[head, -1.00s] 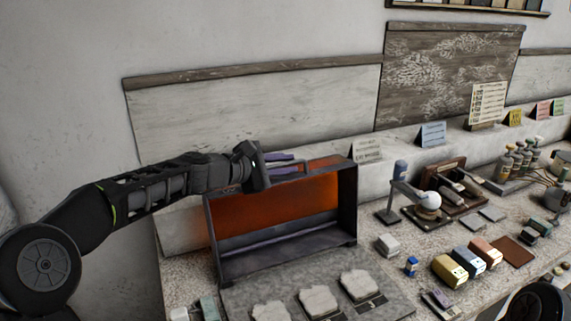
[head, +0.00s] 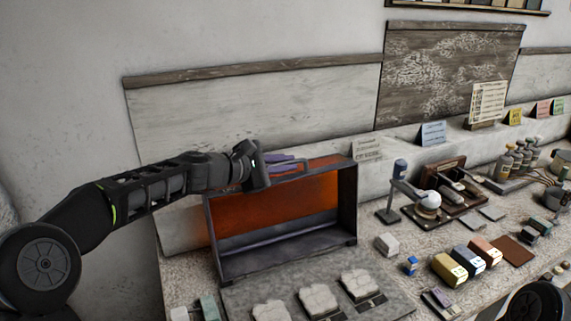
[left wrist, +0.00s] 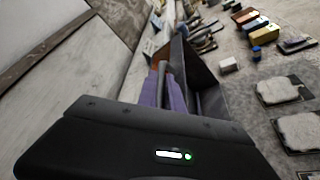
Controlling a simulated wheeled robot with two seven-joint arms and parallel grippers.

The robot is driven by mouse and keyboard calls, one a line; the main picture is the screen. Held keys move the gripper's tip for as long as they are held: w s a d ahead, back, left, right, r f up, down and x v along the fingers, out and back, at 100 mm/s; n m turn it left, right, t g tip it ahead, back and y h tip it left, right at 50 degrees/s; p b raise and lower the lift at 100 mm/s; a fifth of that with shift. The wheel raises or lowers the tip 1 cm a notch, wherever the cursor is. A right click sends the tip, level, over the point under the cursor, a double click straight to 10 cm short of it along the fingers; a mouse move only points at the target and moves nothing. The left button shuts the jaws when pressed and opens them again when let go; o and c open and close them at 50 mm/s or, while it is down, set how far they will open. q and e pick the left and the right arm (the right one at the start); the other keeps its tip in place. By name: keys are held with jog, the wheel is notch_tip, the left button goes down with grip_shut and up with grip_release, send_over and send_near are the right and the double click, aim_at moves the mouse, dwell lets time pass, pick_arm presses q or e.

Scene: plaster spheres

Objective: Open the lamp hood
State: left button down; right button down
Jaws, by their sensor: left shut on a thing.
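The lamp hood (head: 348,205) is a dark box on the left part of the bench. Its front is open towards me and its inside glows orange. A dark bar handle (left wrist: 163,78) runs along its top edge and also shows in the head view. My left gripper (head: 284,164) reaches in from the left at the hood's top. Its purple fingers (left wrist: 162,92) are shut on the handle, one on each side in the left wrist view. The gripper body hides part of the hood's top left. My right gripper is not in view.
A slab with several pale plaster pieces (head: 318,300) lies in front of the hood. A small stand with a white sphere (head: 428,200), coloured blocks (head: 449,269) and bottles stand to the right. A pale wall board (head: 250,105) is behind.

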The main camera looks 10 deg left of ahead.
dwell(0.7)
pick_arm(q)
jog(key=shift+s+d+f+b, duration=0.1)
jog(key=shift+f+b, duration=0.05)
jog(key=shift+b, duration=0.3)
jog(key=s+d+m+t+b, duration=0.1)
jog(key=s+d+m+b, duration=0.2)
jog(key=b, duration=1)
jog(key=s+d, duration=0.2)
jog(key=s, duration=0.3)
jog(key=shift+d+r+t, duration=0.15)
jog(key=shift+r+t, duration=0.1)
jog(key=shift+t, duration=0.15)
jog(key=c, duration=1.8)
grip_release()
jog(key=shift+o, duration=0.2)
jog(key=shift+b, duration=0.3)
